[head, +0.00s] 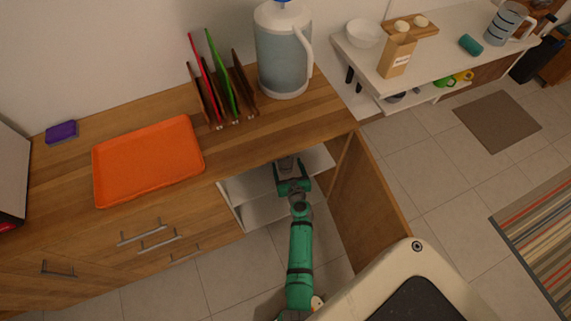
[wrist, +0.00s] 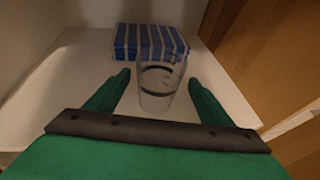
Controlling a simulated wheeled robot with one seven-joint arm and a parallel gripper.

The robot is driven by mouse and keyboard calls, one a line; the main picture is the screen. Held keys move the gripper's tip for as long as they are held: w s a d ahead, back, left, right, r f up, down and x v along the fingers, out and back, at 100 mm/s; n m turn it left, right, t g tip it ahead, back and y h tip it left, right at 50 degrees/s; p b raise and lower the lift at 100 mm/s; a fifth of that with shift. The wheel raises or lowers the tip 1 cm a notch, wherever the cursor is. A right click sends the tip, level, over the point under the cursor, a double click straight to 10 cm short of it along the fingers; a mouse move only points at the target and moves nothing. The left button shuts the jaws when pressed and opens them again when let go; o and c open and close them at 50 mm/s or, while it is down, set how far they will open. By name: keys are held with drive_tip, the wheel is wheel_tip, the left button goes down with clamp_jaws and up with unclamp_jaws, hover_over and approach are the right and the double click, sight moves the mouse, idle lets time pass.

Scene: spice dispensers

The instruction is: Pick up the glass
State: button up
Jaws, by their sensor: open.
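The clear glass (wrist: 158,88) stands upright on a white shelf (wrist: 88,55) inside the cabinet, in the wrist view. My gripper (wrist: 158,84) is open, with one green finger to the left of the glass and one to the right. The glass is between or just beyond the fingertips, and I see gaps on both sides of it. In the head view my gripper (head: 291,166) reaches into the open cabinet under the counter. The glass is hidden there by the counter and my arm.
A blue striped box (wrist: 150,40) sits behind the glass. Wooden cabinet panels (wrist: 250,50) rise at the right. The open cabinet door (head: 365,205) stands right of my arm. The counter (head: 270,135) overhangs, bearing an orange tray (head: 148,160) and a large jug (head: 283,55).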

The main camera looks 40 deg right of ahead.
drive_tip(key=shift+x, duration=1.3)
drive_tip(key=shift+a, duration=0.1)
drive_tip(key=c, duration=1.3)
drive_tip(key=shift+o, duration=0.2)
drive_tip(key=shift+w+r, duration=0.15)
